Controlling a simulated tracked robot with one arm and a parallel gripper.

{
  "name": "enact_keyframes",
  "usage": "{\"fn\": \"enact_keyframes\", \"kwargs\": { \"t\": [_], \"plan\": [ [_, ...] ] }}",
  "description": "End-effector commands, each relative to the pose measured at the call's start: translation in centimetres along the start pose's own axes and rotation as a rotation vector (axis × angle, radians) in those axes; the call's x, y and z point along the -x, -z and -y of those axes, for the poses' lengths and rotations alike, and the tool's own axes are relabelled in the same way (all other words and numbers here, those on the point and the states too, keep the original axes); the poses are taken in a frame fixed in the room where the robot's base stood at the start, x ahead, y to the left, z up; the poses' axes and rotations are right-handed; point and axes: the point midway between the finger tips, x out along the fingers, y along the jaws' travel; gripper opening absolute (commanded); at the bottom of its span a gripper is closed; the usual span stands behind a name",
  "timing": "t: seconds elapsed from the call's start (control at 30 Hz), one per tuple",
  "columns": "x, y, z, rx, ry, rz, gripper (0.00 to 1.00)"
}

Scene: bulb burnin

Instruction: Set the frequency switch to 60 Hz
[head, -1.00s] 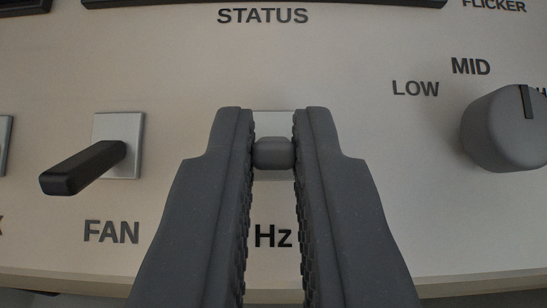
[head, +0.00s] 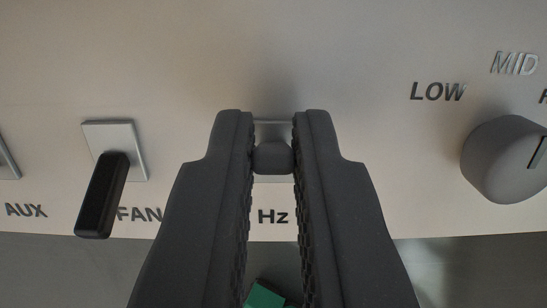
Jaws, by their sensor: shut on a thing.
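My gripper (head: 273,150) is shut on the lever, one finger on each side. The fingers hide most of the switch plate and any marks beside it, so I cannot read which setting it is at.
A black FAN lever (head: 103,195) on its own plate stands to the left, pointing down. A grey knob (head: 505,160) with LOW and MID marks stands to the right. Below the panel edge a green object (head: 264,294) shows between my fingers.

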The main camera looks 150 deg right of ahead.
Motion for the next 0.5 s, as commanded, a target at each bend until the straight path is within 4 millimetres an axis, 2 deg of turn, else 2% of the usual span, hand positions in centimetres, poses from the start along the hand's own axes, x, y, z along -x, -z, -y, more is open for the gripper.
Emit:
{"fn": "enact_keyframes", "kwargs": {
  "t": [0.07, 0.5],
  "plan": [
    [0.05, 0.79, -0.23, -0.004, -0.001, 0.020, 0.00],
    [-0.22, 0.92, -0.33, -0.004, -0.002, 0.113, 0.00]
  ]
}}
